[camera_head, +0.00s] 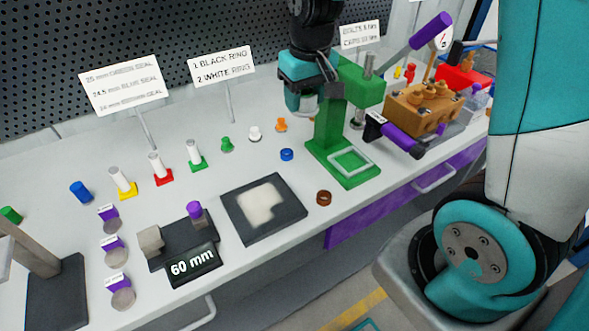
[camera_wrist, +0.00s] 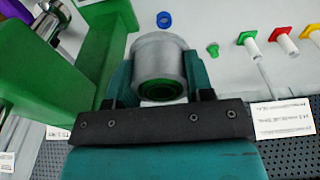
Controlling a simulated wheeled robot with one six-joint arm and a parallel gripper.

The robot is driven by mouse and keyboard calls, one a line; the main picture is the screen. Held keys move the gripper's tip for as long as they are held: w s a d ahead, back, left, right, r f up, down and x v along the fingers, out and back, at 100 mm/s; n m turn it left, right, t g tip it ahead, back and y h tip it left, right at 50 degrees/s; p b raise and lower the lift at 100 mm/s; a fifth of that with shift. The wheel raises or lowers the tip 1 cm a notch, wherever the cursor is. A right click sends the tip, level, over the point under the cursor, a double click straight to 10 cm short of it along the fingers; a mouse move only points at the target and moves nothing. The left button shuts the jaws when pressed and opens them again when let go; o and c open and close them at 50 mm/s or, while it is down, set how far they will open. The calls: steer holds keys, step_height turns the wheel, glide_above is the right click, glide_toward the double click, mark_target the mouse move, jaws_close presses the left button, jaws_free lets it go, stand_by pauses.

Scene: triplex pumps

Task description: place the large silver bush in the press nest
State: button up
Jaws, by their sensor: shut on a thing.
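The large silver bush (camera_wrist: 160,52) is a thick, smooth grey cylinder between the teal fingers of my gripper (camera_wrist: 160,78) in the wrist view. Green shows inside its bore; I cannot tell what that is. In the head view my gripper (camera_head: 304,98) is beside the upright of the green press (camera_head: 332,125), above the bench, and the bush is mostly hidden there. The press base (camera_head: 345,180) carries a pale square frame (camera_head: 351,161), apart from the bush. The press also shows at the upper left of the wrist view (camera_wrist: 75,65).
A blue ring (camera_head: 287,155) and a brown ring (camera_head: 324,198) lie near the press base. A dark tray (camera_head: 238,219) and several seal posts stand to the left. An orange pump block (camera_head: 424,108) and a purple-handled tool (camera_head: 402,139) are to the right.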

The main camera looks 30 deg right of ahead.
mark_target(302, 175)
step_height(302, 175, down, 19)
steer(key=shift+f+p, duration=0.1)
steer(key=shift+p, duration=0.25)
steer(key=shift+f, duration=0.1)
steer(key=o, duration=1)
